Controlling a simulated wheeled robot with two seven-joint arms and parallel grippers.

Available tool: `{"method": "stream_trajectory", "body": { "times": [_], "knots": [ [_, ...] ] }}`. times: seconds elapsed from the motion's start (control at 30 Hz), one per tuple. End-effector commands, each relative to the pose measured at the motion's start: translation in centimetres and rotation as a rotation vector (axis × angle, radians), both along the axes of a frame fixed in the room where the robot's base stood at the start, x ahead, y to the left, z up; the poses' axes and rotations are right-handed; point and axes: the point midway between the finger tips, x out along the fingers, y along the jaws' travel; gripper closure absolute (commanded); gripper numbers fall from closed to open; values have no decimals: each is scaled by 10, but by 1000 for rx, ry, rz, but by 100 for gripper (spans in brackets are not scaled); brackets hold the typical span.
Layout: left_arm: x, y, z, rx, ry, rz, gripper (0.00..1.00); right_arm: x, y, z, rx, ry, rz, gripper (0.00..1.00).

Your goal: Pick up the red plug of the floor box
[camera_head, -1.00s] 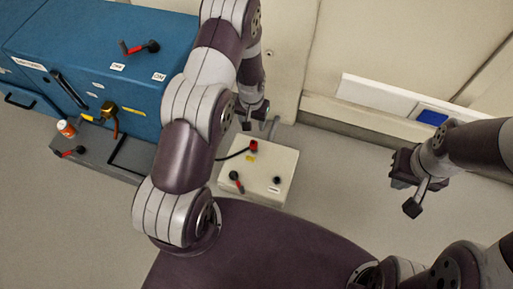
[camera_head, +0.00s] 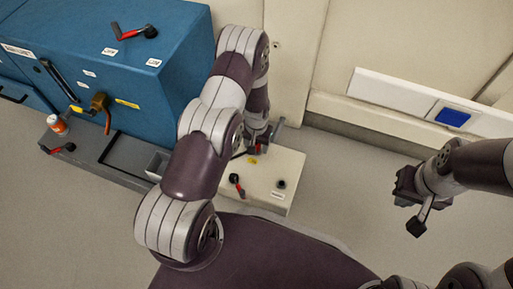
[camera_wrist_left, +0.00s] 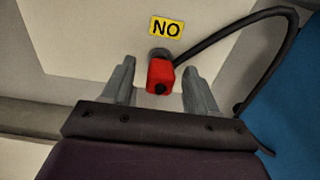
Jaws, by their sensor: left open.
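The floor box (camera_head: 285,165) is a cream box on the floor in the middle of the head view. Its red plug (camera_wrist_left: 160,75) sits at the box, with a black cable (camera_wrist_left: 222,38) arching off to the right in the left wrist view. My left gripper (camera_wrist_left: 160,84) is open, with one finger on each side of the plug and gaps visible on both sides. In the head view my left gripper (camera_head: 262,140) is over the back of the box and hides most of the plug. My right gripper (camera_head: 415,198) hangs at the right, away from the box; its jaw gap is unclear.
A yellow "NO" label (camera_wrist_left: 167,27) is beside the plug. A red and black handle (camera_head: 237,184) and a black knob (camera_head: 281,184) are on the box top. A blue cabinet (camera_head: 165,80) stands at the left. The floor at the right is clear.

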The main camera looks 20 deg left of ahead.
Motion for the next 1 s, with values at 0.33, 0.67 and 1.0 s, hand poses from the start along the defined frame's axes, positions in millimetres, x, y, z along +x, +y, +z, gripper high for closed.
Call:
{"method": "stream_trajectory", "body": {
  "times": [0.33,0.67,1.0],
  "knots": [
    [0,0,1,0,0,0,100,0,0,1,0,0,0,100],
    [0,0,22,0,0,0,100,0,0,19,0,0,0,100],
    [-40,-26,79,-1,5,-3,100,0,0,76,0,0,0,100]
  ]
}}
